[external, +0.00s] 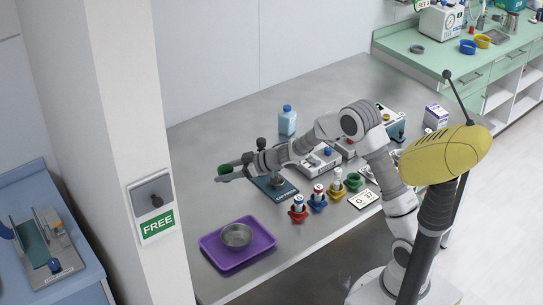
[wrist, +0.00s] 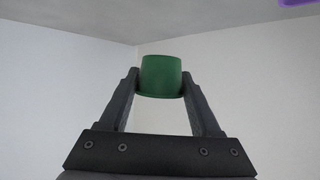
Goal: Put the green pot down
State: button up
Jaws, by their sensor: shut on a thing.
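The green pot (wrist: 161,75) is held between the two fingers of my gripper (wrist: 160,88) in the wrist view. In the external view the green pot (external: 225,169) shows at the left end of my arm, at the tip of my gripper (external: 229,172). My gripper is shut on it and holds it up in the air above the grey table (external: 200,170). The pot's far side is hidden.
A purple tray (external: 214,255) with a metal bowl (external: 236,235) lies at the table's front left. Several coloured holders, including a red one (external: 298,213), stand along the front edge. A blue bottle (external: 287,120) stands behind my arm. A white pillar (external: 120,120) rises at left.

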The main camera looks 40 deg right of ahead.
jog(key=shift+w+a+n+g+y+p, duration=0.35)
jog(key=shift+a+n+g+y, duration=0.3)
jog(key=shift+n, duration=0.15)
jog(key=shift+a+f+n+g+y, duration=0.1)
jog(key=shift+a+n+g+y, duration=0.1)
jog(key=shift+n+g+y, duration=0.25)
jog(key=shift+s+a+f+n+g+y+p, duration=0.15)
jog(key=shift+f+n+g+y+p, duration=0.15)
jog(key=shift+f+n+g, duration=0.4)
jog(key=b, duration=0.2)
send_over(192, 221)
notch_tip(192, 221, down, 7)
jog(key=shift+a, duration=0.1)
jog(key=shift+f+b, duration=0.3)
jog(key=shift+f, duration=1.55)
jog(key=shift+f, duration=0.2)
jog(key=o, duration=1.3)
